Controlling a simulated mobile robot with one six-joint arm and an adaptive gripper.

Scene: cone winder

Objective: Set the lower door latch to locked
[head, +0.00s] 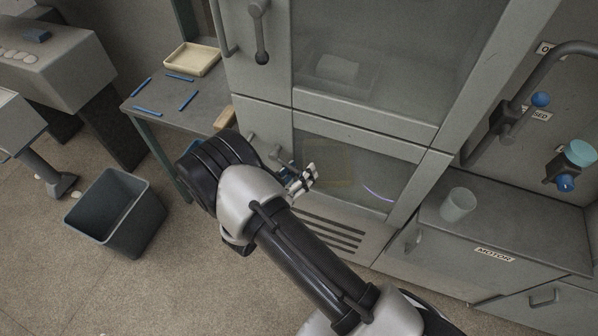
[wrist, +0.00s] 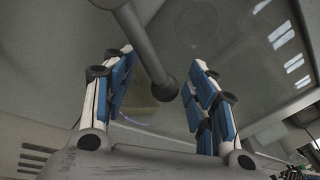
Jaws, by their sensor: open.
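The lower door (head: 372,178) of the grey cabinet is closed, with a dark window. Its lower door latch (head: 277,152) is a grey lever on the door's left frame, partly hidden by my arm in the head view. In the wrist view the latch (wrist: 148,45) is a rod with a round knob at its end, reaching between my fingers. My gripper (head: 303,179) is at the latch, its fingers spread on either side of the rod. In the wrist view my gripper (wrist: 164,60) is open, with gaps visible to the rod on both sides.
The upper door latch (head: 260,35) hangs with its knob down. A side table (head: 190,118) with a cream tray (head: 192,59) and blue sticks stands left of the cabinet. A dark bin (head: 117,212) stands on the floor. A motor cabinet (head: 500,225) with a cup (head: 458,205) is at right.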

